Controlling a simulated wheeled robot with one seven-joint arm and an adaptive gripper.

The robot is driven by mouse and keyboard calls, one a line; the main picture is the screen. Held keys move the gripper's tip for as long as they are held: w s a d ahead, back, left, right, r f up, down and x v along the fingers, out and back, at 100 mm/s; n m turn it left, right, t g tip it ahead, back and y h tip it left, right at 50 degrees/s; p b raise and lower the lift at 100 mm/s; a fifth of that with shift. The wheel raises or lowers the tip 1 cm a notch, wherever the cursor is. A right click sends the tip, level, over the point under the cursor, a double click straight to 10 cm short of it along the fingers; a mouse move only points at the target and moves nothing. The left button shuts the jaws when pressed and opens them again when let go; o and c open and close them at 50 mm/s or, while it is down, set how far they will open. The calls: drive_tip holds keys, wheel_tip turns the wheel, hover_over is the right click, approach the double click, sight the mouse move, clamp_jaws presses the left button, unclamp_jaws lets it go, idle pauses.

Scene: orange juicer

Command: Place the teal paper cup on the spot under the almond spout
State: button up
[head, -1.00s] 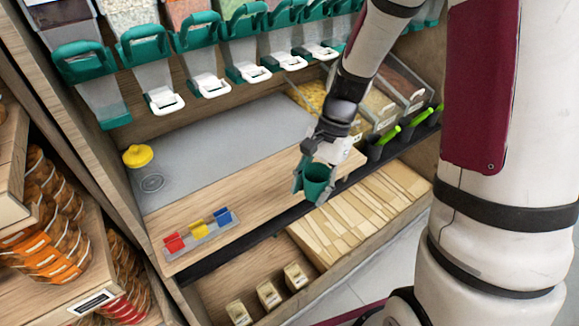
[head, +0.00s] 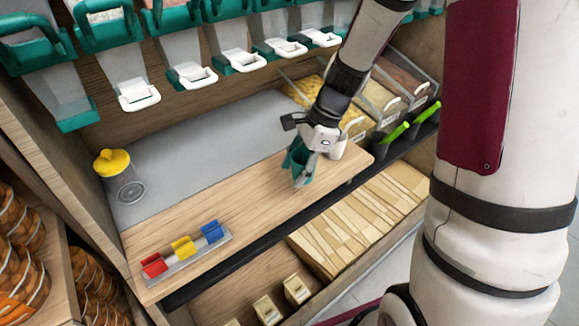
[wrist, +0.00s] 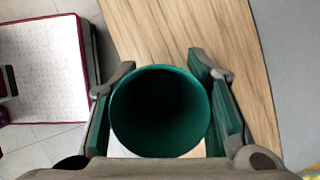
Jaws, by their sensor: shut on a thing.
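My gripper (head: 300,165) is shut on the teal paper cup (head: 298,158), with its fingers on either side of the cup. In the wrist view the cup's round open mouth (wrist: 160,112) faces the camera, between the two teal-padded fingers. In the head view the fingers and wrist partly hide the cup. The cup is over the right part of the wooden board; whether it touches the board I cannot tell. Several dispensers with white spouts (head: 240,62) hang in a row above and behind. I cannot tell which one holds almonds.
A yellow-lidded jar (head: 113,163) stands at the left on the grey surface (head: 185,148). A rack with red, yellow and blue clips (head: 183,250) lies at the board's front left. Bins and green-handled scoops (head: 397,131) are at the right. The middle board (head: 235,195) is clear.

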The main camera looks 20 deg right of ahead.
hover_over(285, 176)
drive_tip(key=d, duration=0.1)
drive_tip(key=shift+s+d+f+b, duration=0.1)
drive_tip(key=shift+f+b, duration=0.8)
drive_tip(key=shift+f, duration=1.15)
drive_tip(key=shift+f, duration=0.2)
drive_tip(key=o, duration=0.8)
drive_tip(key=shift+r, duration=0.1)
